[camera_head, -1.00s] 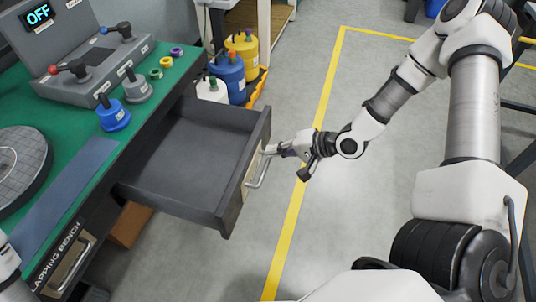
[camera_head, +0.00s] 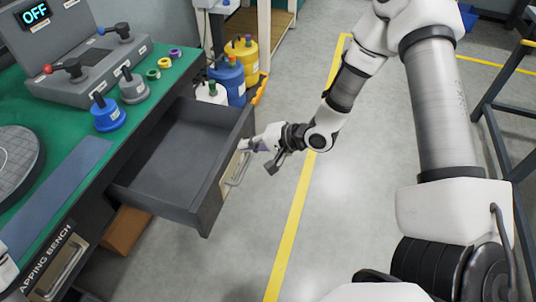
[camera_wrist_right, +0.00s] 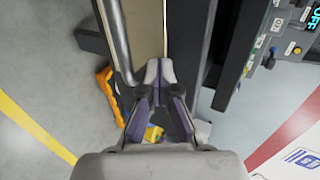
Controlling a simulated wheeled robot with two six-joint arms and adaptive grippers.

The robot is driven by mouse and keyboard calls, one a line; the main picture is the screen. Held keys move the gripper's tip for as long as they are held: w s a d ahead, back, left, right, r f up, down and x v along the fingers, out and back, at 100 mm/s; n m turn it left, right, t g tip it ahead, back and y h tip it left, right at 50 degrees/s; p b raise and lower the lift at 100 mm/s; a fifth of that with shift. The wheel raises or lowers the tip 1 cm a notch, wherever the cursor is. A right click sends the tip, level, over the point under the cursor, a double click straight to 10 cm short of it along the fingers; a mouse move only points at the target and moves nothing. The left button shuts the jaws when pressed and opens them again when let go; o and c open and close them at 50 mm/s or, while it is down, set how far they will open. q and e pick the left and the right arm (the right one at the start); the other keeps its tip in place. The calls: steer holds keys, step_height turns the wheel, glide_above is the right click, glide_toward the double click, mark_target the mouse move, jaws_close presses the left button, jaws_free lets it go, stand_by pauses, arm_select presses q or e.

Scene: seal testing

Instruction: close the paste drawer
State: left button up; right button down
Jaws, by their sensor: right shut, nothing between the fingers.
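The paste drawer (camera_head: 165,165) is a dark grey, empty drawer standing well out from the right side of the bench. Its front carries a light plate and a metal bar handle (camera_head: 237,169). My right gripper (camera_head: 246,146) is shut and empty, with its fingertips at the drawer front beside the handle's far end. In the right wrist view, the shut fingertips (camera_wrist_right: 160,70) are at the pale plate, right of the handle bar (camera_wrist_right: 117,45); exact contact is unclear.
The green-topped bench (camera_head: 85,130) holds a control box, a blue weight (camera_head: 108,114) and a grey round plate. Another closed drawer with a handle (camera_head: 62,270) is at its near side. Blue and yellow containers (camera_head: 243,52) stand beyond the open drawer.

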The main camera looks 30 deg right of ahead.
mark_target(227, 141)
steer(key=w+a, duration=0.4)
steer(key=shift+w+f, duration=0.1)
steer(key=w+a+p, duration=0.1)
steer(key=w+a, duration=0.2)
steer(key=w, duration=0.1)
steer(key=w+a+p, duration=0.1)
steer(key=w+a, duration=0.2)
steer(key=w, duration=0.1)
steer(key=w+a+p, duration=0.1)
steer(key=w+a, duration=0.2)
steer(key=shift+w+a+r+p, duration=0.2)
steer(key=shift+w+a+p, duration=0.15)
steer(key=shift+w+a, duration=0.05)
arm_select(q)
steer(key=shift+r, duration=1.55)
arm_select(e)
steer(key=shift+w+a+f, duration=0.1)
steer(key=shift+w+a, duration=0.4)
steer(key=shift+w, duration=0.1)
arm_select(q)
steer(key=shift+r, duration=0.1)
arm_select(e)
steer(key=shift+d, duration=0.1)
